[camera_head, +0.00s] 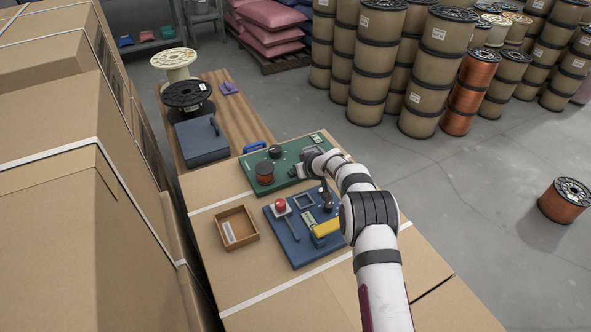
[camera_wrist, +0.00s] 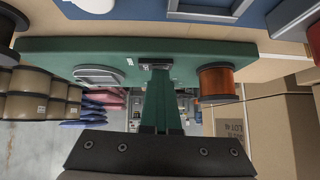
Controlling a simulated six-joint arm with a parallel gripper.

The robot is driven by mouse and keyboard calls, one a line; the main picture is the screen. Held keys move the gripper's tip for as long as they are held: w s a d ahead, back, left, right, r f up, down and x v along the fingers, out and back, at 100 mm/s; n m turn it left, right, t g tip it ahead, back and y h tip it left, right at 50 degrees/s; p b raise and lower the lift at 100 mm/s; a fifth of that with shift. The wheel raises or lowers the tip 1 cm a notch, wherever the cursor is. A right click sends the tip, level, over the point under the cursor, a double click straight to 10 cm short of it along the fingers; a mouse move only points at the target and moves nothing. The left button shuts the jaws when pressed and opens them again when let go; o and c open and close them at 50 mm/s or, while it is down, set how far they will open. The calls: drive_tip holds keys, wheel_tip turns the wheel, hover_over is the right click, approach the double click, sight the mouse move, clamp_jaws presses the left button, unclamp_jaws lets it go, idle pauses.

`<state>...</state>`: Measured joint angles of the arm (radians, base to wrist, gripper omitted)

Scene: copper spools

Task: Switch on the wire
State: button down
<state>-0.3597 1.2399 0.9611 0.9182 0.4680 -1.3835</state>
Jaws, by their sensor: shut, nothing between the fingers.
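The green board (camera_head: 290,163) lies on the cardboard box top and carries a small copper wire spool (camera_head: 264,173) at its left end. A dark round part (camera_head: 275,152) sits behind the spool. In the wrist view the green board (camera_wrist: 60,46) spans the picture, with the copper spool (camera_wrist: 217,82) at right and a pale oval part (camera_wrist: 99,77) at left. My gripper (camera_wrist: 158,70) is shut and empty, its fingertips over or at a small dark fitting on the board; contact cannot be told. In the head view, my gripper (camera_head: 304,169) is over the board, partly hidden by my arm.
A blue board (camera_head: 292,250) with a red button (camera_head: 281,204) and a yellow part (camera_head: 326,227) lies in front. An open wooden tray (camera_head: 252,238) is at its left. Tall cartons (camera_head: 60,200) wall the left side. The box top's near right is clear.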

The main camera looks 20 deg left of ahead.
drive_tip(key=shift+w+d, duration=0.35)
drive_tip(key=shift+d, duration=0.1)
drive_tip(key=w+r+v, duration=0.2)
drive_tip(key=v, duration=1.1)
drive_tip(key=shift+a, duration=0.4)
